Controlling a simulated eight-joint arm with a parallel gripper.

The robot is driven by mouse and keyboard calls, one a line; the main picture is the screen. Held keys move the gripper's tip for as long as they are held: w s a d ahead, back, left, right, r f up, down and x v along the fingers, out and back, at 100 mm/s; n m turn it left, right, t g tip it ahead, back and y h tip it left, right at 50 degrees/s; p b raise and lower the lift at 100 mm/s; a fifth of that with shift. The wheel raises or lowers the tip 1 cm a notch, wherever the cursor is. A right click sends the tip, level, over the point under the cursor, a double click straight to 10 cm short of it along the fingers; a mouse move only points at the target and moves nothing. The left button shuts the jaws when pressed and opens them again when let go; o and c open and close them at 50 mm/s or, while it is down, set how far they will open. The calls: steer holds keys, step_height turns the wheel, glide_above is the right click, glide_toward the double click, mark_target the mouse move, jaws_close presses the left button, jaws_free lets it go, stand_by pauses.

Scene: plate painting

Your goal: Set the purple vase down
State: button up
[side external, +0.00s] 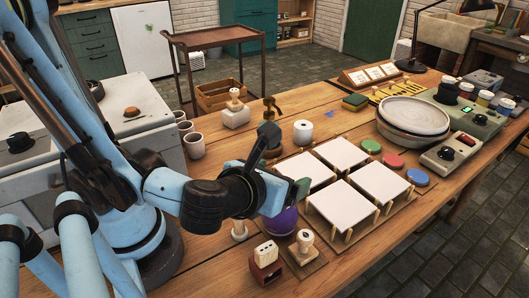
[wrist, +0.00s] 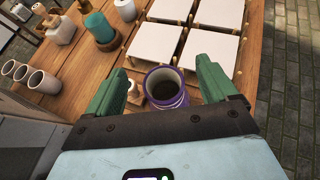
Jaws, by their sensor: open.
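The purple vase (wrist: 166,92) stands upright on the wooden table, seen from above in the wrist view, with its dark open mouth facing up. In the side view the purple vase (side external: 281,222) shows partly, below my gripper, which hides its upper part. My gripper (wrist: 165,85) has its two green fingers apart, one on each side of the vase, with gaps visible between fingers and vase. In the side view my gripper (side external: 295,188) is at the near edge of the white tiles. I cannot tell how far down the fingers reach along the vase.
Four-legged-looking white square tiles (side external: 343,155) stand on a board beside the vase. Wooden stamps (side external: 304,243) and a dark red block (side external: 265,262) stand close in front. Colored discs (side external: 393,160), a stack of plates (side external: 413,118) and white cups (side external: 194,145) are farther off.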

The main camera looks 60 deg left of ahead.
steer(key=w+a+r+m+h, duration=0.1)
steer(key=w+a+r, duration=0.4)
steer(key=w+r, duration=0.25)
steer(key=w+a+r+m+h, duration=0.1)
steer(key=w+a+r, duration=0.4)
steer(key=r, duration=0.4)
steer(key=s+f+n+g+h, duration=0.1)
steer(key=s+f+n, duration=0.2)
steer(key=n, duration=0.8)
steer(key=s+f+n+g+h, duration=0.1)
steer(key=s+f+n, duration=0.2)
steer(key=f+n, duration=0.4)
steer(key=s+f+n+g+h, duration=0.1)
steer(key=f+n, duration=0.4)
steer(key=n, duration=0.9)
steer(key=shift+s+d+f+n+g, duration=0.4)
steer(key=shift+s+g, duration=0.2)
steer(key=shift+s, duration=0.3)
